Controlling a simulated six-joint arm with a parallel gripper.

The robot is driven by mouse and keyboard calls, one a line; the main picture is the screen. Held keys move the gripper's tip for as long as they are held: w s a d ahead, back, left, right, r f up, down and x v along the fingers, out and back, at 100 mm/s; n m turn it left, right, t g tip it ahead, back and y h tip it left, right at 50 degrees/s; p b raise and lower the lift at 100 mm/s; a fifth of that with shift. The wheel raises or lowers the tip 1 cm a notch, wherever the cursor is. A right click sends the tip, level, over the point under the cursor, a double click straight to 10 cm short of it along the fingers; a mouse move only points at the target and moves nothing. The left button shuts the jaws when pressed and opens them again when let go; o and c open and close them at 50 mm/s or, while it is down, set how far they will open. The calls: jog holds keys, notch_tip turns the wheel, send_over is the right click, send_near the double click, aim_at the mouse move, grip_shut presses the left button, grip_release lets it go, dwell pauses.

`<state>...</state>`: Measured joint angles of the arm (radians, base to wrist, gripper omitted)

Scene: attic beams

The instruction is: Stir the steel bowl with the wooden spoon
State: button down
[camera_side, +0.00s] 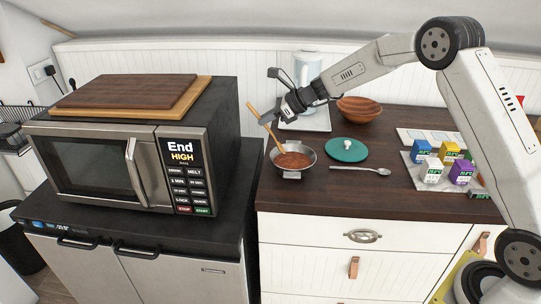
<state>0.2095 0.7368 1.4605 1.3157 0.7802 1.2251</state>
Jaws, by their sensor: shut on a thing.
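My gripper (266,121) is above and to the left of the bowl, shut on the wooden spoon (257,115). The spoon is tilted: its handle end rises to the upper left and its lower end goes down into the bowl. The spoon's head is hidden, seemingly in the contents.
A teal lid (347,150) and a metal spoon (362,170) lie right of the bowl. A wooden bowl (360,108) and kettle (308,68) stand behind. A microwave (100,163) stands left. Several small boxes (462,173) sit at the right.

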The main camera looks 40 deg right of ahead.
jog(key=shift+r, duration=0.1)
dwell(0.4)
jog(key=shift+r, duration=2.4)
jog(key=s+a+m+t+h, duration=0.1)
jog(key=s+m+h, duration=0.3)
jog(key=s, duration=1.3)
jog(key=shift+f+m+t, duration=0.45)
jog(key=shift+m+t, duration=0.15)
jog(key=shift+t, duration=0.2)
jog(key=shift+a+r, duration=0.1)
jog(key=shift+a, duration=0.05)
